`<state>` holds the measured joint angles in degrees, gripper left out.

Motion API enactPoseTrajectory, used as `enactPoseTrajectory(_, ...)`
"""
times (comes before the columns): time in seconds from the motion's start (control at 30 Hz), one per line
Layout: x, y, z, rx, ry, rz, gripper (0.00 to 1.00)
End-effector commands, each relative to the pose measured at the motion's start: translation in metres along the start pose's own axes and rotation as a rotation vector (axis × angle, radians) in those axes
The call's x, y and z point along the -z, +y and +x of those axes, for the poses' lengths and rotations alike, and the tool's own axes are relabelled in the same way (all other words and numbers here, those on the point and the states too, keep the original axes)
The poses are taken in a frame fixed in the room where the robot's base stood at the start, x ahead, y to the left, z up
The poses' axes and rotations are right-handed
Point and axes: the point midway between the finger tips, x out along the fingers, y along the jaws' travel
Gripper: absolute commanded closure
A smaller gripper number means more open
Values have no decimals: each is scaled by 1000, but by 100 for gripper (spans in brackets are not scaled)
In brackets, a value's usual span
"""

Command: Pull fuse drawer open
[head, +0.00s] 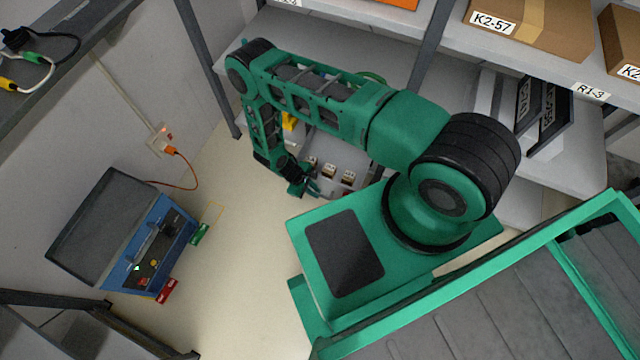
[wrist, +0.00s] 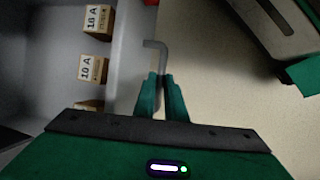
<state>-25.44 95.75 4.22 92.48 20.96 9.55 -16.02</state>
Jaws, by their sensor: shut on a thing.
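The fuse drawer (head: 338,189) is a grey tray under the shelf, partly behind my arm in the head view. It stands open enough to show small boxes inside. In the wrist view the drawer (wrist: 122,62) fills the left side, with boxes marked 16 A (wrist: 97,20) and 10 A (wrist: 93,69). A grey bent bar handle (wrist: 163,56) stands at the drawer's edge. My gripper (wrist: 160,78) has its green fingers shut on this handle. In the head view my gripper (head: 303,187) is at the drawer's front left and its fingertips are small.
A blue case (head: 150,250) with an open lid stands on the floor at left, its orange cable running to a wall socket (head: 160,140). Shelves with cardboard boxes (head: 535,30) and dark binders (head: 545,110) are at right.

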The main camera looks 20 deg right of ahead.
Motion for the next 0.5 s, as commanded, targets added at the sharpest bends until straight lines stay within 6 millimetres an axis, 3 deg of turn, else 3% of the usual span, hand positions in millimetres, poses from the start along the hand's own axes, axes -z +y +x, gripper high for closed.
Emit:
enactPoseTrajectory(0.2,2,-22,-6,-2,0,-7,100)
enactPoseTrajectory(0.5,3,-30,-7,-4,-1,-11,100)
